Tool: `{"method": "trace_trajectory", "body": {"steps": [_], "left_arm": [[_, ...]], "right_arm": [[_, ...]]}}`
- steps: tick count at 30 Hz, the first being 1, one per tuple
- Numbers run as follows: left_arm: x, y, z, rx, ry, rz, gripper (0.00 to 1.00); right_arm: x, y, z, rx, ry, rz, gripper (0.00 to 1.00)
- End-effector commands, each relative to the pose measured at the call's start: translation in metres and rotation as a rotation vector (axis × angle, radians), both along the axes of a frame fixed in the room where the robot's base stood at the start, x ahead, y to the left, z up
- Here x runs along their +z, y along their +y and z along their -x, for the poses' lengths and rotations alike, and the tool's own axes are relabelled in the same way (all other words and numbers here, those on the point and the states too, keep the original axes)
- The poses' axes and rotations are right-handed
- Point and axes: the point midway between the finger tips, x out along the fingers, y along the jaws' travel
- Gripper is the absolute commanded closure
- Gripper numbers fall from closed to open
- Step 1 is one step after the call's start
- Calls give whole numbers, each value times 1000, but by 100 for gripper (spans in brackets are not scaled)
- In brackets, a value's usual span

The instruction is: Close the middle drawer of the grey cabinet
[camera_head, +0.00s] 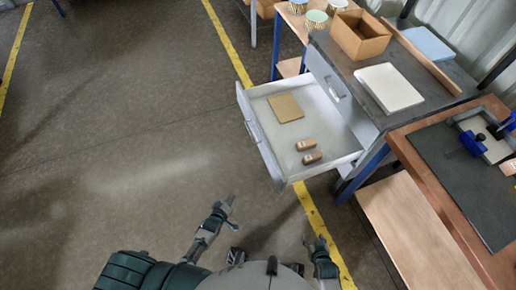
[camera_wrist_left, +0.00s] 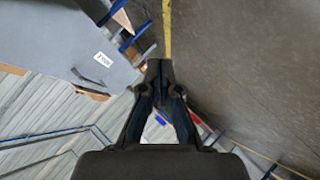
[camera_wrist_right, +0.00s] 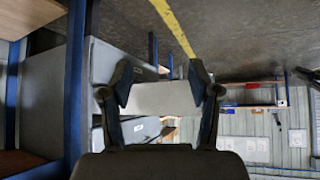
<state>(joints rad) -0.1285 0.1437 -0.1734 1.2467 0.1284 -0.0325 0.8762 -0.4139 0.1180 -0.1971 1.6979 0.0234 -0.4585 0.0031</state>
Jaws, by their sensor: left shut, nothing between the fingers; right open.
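The grey cabinet (camera_head: 362,128) stands at the right of the head view. One drawer (camera_head: 330,112) is pulled far out towards the left, below a closed drawer with a handle (camera_head: 334,90). Its front panel (camera_head: 262,138) faces left. Inside lie a flat brown piece (camera_head: 285,107) and two small brown-and-white cartridges (camera_head: 306,144). My left gripper (camera_head: 230,200) is shut and empty, left of the drawer's near corner and apart from it; its fingers also show in the left wrist view (camera_wrist_left: 160,66). My right gripper (camera_head: 312,240) is open and empty, nearer to me than the drawer.
A workbench (camera_head: 425,195) with a dark mat and blue clamp stands at the right. An open brown box (camera_head: 360,35) and a white slab (camera_head: 389,88) rest on the cabinet top. The floor left of the drawer is clear, with a yellow line (camera_head: 228,45) crossing it.

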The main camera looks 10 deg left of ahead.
Motion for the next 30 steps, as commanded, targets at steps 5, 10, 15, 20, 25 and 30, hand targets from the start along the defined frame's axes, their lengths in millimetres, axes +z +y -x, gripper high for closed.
{"method": "trace_trajectory", "body": {"steps": [5,10,15,20,25,30], "left_arm": [[54,-11,-75,124,-247,380,100],[106,-13,-104,151,-377,643,100],[129,-12,-114,152,-421,747,100],[133,-16,-133,152,-426,754,100],[131,-25,-167,152,-423,749,100],[130,-34,-203,151,-422,747,100]], "right_arm": [[73,12,-34,0,-206,-60,38],[139,18,-41,-3,-332,-89,38],[169,21,-42,-2,-391,-100,38],[181,24,-49,0,-463,-121,38],[199,28,-60,5,-610,-168,38],[223,33,-66,8,-785,-221,38]]}}
